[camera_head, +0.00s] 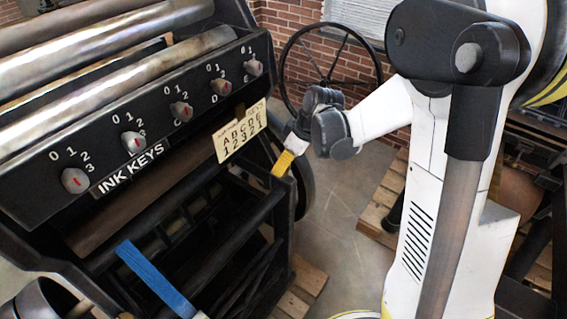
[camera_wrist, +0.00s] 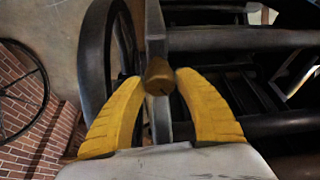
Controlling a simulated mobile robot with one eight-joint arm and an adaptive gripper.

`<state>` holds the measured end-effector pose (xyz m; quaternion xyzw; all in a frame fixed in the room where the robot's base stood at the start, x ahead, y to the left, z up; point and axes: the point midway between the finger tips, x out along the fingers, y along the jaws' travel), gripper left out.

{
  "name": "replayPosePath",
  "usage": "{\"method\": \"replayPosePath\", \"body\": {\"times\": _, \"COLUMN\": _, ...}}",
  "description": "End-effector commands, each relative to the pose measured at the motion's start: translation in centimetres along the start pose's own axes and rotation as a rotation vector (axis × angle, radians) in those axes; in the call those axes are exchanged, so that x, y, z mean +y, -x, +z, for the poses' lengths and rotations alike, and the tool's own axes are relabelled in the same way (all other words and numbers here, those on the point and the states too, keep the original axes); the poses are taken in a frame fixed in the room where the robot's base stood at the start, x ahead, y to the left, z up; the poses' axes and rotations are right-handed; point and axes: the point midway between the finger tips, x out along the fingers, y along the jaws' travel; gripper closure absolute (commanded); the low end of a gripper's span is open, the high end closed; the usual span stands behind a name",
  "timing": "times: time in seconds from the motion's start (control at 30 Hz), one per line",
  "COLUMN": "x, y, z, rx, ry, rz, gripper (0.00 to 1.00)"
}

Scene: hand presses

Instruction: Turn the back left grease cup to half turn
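In the wrist view a small brass-brown grease cup (camera_wrist: 159,77) stands on a dark frame bar of the press. I cannot tell from the frames whether it is the back left one. My gripper (camera_wrist: 160,76) has its two yellow fingers spread, one on each side of the cup. Narrow gaps seem to show beside the cup; contact is not clear. In the head view my gripper (camera_head: 284,163) is at the right end of the black press (camera_head: 262,207), pointing down and left. The cup is hidden there, and its turn setting cannot be read.
A panel with several ink key knobs (camera_head: 75,180) runs along the press below metal rollers (camera_head: 130,85). A lettered card (camera_head: 240,132) hangs near my gripper. A blue-handled tool (camera_head: 155,280) lies in front. A spoked wheel (camera_head: 283,70) stands behind. Wooden pallets (camera_head: 385,205) lie on the floor.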

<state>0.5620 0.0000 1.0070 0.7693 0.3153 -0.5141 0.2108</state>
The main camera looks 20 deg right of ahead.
Motion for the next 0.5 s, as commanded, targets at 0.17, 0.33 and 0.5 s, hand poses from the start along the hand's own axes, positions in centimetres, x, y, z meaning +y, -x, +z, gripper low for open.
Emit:
{"method": "replayPosePath", "body": {"times": 0.17, "x": 0.01, "y": 0.01, "z": 0.00, "rx": 0.000, "ry": 0.000, "rz": 0.000, "gripper": 0.96}}
{"method": "replayPosePath", "body": {"times": 0.33, "x": -0.01, "y": -0.01, "z": 0.01, "rx": 0.000, "ry": -0.007, "rz": 0.003, "gripper": 0.96}}
{"method": "replayPosePath", "body": {"times": 0.5, "x": -0.10, "y": -0.09, "z": 0.04, "rx": -0.001, "ry": -0.133, "rz": 0.056, "gripper": 0.96}}
